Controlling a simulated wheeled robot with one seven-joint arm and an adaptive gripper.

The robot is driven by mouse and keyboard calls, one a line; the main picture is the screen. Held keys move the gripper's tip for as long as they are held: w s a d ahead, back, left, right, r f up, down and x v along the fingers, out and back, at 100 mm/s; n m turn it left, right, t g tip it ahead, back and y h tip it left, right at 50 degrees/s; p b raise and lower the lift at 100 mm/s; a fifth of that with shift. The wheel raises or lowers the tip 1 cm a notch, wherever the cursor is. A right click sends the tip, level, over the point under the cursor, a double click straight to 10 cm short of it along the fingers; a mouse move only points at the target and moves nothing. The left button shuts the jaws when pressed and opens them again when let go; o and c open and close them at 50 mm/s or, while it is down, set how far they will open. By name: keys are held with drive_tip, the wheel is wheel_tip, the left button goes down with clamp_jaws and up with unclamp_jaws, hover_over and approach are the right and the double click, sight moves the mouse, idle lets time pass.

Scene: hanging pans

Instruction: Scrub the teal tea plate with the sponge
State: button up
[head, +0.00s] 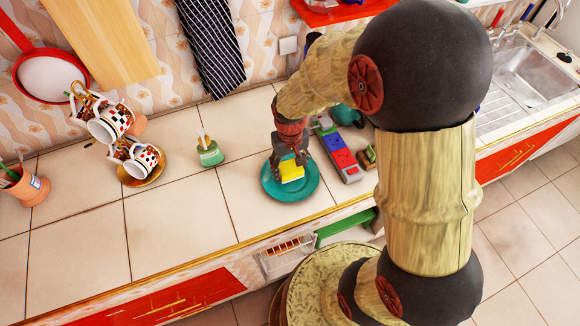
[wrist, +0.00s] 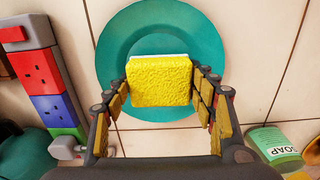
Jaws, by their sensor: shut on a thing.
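The teal tea plate (head: 309,189) lies on the tiled counter near its front edge, below my gripper. It also fills the upper middle of the wrist view (wrist: 113,50). The yellow sponge (wrist: 159,82) is between my gripper's fingers (wrist: 160,95), with a pale edge on its far side. In the head view the sponge (head: 291,172) appears over the middle of the plate. My gripper (head: 290,160) is shut on the sponge and points down. I cannot tell whether the sponge touches the plate, as its underside is hidden.
A power strip (head: 338,152) with grey, red and blue blocks lies right of the plate. A green soap bottle (head: 209,153) stands to the left. Stacked cups (head: 135,158) and a terracotta pot (head: 28,188) are farther left. The counter between soap and front edge is clear.

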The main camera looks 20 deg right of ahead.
drive_tip(key=shift+f+b, duration=0.7)
drive_tip(key=shift+f, duration=0.55)
drive_tip(key=shift+w, duration=0.1)
drive_tip(key=shift+w+r, duration=0.1)
drive_tip(key=shift+w, duration=0.85)
drive_tip(key=shift+s+p, duration=0.55)
drive_tip(key=shift+s, duration=1.5)
drive_tip(key=shift+w, duration=2)
drive_tip(key=shift+s, duration=0.15)
